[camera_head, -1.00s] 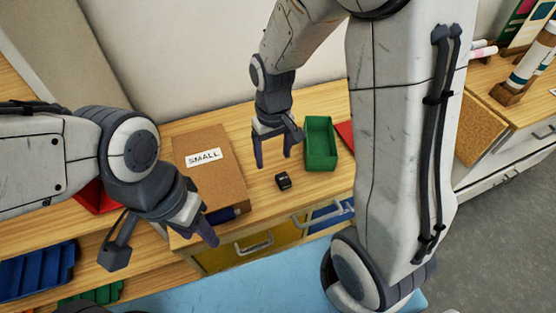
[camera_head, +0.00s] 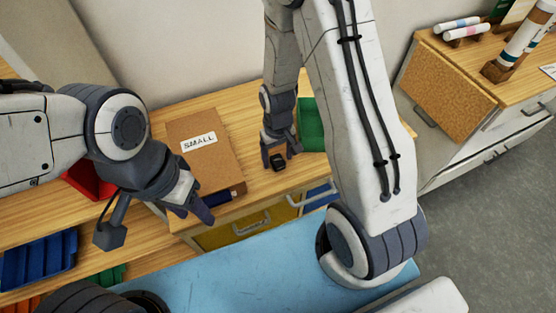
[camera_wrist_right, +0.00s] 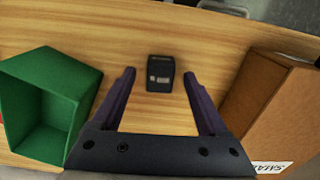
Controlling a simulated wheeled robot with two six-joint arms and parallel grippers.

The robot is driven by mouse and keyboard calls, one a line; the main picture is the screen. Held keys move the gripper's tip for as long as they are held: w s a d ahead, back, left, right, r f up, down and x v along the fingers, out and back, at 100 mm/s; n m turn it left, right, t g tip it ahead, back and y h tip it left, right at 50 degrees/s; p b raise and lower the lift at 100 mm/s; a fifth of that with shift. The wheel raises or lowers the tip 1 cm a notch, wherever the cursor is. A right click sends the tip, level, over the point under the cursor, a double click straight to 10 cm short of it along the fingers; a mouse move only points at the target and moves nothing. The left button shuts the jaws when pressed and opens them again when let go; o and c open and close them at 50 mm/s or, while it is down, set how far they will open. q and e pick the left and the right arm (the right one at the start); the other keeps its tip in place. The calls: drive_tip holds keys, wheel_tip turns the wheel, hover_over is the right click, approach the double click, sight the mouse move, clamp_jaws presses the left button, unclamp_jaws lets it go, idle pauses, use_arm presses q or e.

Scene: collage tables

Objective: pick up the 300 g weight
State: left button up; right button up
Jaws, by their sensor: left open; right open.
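A small black block with a pale label (camera_wrist_right: 160,72), which looks like the weight, sits on the wooden table; its marking is too small to read. It also shows in the head view (camera_head: 277,161). My right gripper (camera_wrist_right: 158,80) is open, low over the table, with its fingertips to either side of the block and a gap on each side. In the head view the right gripper (camera_head: 277,155) is right at the block. My left gripper (camera_head: 192,207) is open and empty, in front of the box marked SMALL, away from the block.
A brown box marked SMALL (camera_head: 203,148) lies left of the block. A green bin (camera_head: 311,128) stands to its right, partly behind my right arm. Drawers with handles (camera_head: 249,229) are below the table's front edge. A corkboard panel (camera_head: 446,80) leans at right.

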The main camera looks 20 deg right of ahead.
drive_tip(key=shift+f, duration=0.1)
drive_tip(key=shift+c, duration=0.4)
clamp_jaws()
